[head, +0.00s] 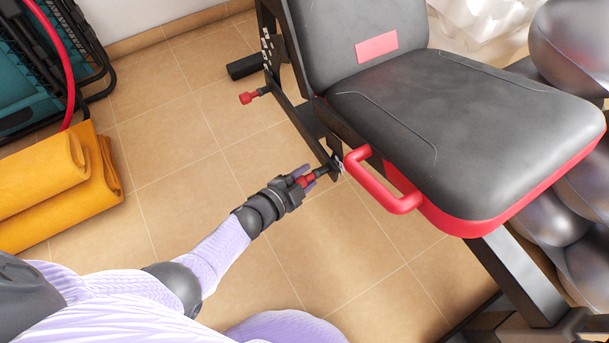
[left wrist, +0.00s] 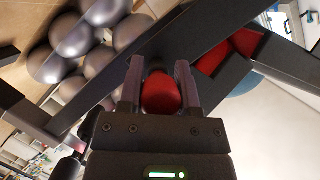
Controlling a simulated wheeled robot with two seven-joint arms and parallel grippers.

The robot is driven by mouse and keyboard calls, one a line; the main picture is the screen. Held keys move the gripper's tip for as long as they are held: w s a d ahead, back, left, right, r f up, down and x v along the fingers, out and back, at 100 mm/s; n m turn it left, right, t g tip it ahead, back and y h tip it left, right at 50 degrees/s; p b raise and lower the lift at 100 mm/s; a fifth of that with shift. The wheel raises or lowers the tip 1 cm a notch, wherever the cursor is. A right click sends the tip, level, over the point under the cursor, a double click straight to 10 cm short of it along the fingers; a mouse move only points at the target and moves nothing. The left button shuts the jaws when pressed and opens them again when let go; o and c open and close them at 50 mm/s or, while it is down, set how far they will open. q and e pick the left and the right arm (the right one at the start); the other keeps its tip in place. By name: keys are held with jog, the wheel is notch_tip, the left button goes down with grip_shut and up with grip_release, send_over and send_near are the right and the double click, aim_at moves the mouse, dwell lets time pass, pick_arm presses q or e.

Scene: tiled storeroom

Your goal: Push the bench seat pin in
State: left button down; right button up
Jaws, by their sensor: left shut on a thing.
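The bench (head: 435,115) has a grey padded seat, a red-edged underside and a dark frame. The seat pin (head: 308,180) has a red knob on a black shaft at the near left side of the frame. My left gripper (head: 307,176) is shut on the red knob. In the left wrist view the knob (left wrist: 161,93) sits between the two fingers of my left gripper (left wrist: 160,80), close to a dark frame bar. The inner end of the pin is hidden by the frame. My right gripper is not in view.
A red handle (head: 385,188) sticks out from the seat just right of the pin. Another red-knobbed pin (head: 248,97) is farther up the frame. Orange rolled mats (head: 55,185) lie at left, silver balls (head: 570,50) at right. The tiled floor between is clear.

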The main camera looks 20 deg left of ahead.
pick_arm(q)
jog(key=shift+s+a, duration=0.3)
jog(key=shift+s, duration=0.15)
jog(key=shift+c, duration=1.5)
grip_release()
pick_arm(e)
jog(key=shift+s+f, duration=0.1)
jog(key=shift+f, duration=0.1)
pick_arm(q)
jog(key=p+v, duration=0.5)
jog(key=v, duration=0.5)
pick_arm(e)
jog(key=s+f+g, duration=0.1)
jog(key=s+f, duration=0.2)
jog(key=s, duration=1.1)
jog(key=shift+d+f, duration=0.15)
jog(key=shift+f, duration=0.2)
